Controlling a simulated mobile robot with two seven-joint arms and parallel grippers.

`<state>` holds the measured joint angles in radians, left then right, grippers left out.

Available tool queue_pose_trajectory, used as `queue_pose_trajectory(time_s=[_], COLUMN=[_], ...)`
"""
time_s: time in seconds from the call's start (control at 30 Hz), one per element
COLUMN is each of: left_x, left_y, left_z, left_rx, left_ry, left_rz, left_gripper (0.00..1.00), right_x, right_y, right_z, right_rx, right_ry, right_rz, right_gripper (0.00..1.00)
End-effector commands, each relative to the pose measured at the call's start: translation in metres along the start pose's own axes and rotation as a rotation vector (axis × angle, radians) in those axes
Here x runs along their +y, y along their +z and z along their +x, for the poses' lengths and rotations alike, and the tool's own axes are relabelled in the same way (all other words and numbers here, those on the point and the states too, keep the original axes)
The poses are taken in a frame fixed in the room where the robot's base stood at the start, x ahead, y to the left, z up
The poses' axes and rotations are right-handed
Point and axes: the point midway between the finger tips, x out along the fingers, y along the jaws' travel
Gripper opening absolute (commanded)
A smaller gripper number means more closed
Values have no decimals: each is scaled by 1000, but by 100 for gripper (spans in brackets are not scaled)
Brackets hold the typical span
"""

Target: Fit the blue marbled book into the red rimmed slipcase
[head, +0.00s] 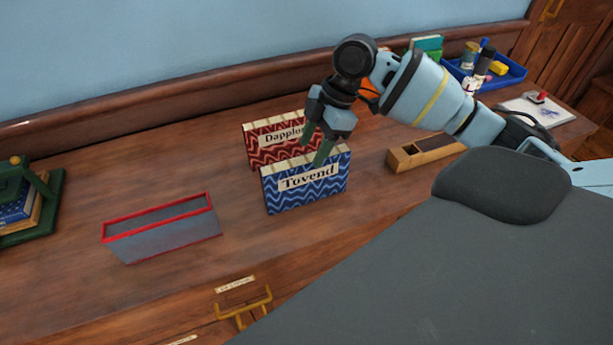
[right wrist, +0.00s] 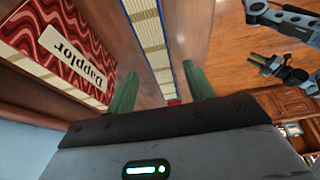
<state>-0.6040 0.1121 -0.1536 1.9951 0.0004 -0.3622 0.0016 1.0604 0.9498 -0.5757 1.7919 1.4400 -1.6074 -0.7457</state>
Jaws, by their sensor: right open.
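The blue marbled book (head: 302,198), labelled "Tovend", stands upright on the wooden desk. The grey slipcase (head: 170,246) with a red rim lies to its left, its long opening facing up; it looks empty. My right gripper (head: 316,143) is open just above the blue book. In the right wrist view the green fingers of the right gripper (right wrist: 161,88) are apart, one on each side of the blue book's cream top edge (right wrist: 153,40). No grip shows. My left gripper (right wrist: 265,66) is small at the right of that view; its jaw state is unclear.
A red marbled book (head: 262,152), labelled "Dapplor", stands close behind the blue one. A wooden box (head: 402,160) and a blue tray (head: 510,78) are to the right. A green book stand (head: 50,205) is far left. The desk between blue book and slipcase is clear.

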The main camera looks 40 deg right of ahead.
Motion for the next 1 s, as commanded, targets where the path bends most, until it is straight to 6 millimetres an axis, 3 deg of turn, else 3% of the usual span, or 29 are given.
queue_pose_trajectory(time_s=[0.27, 0.53, 0.9, 1.0], left_x=[0, 0, 0, 0], left_y=[-1, -1, 2, 2], left_z=[0, 0, 0, 0], left_rx=[2, 1, -3, -3], left_ry=[0, 0, 0, 0], left_rz=[0, 0, 0, 0], left_gripper=[32, 32, 32, 32], right_x=[-3, -2, -2, -2], right_y=[-2, -2, -2, -2], right_z=[38, 41, 41, 41], right_rx=[0, 0, 0, 0], right_ry=[-3, 0, 0, 0], right_rz=[0, 0, 0, 0], right_gripper=[53, 51, 3, 0])
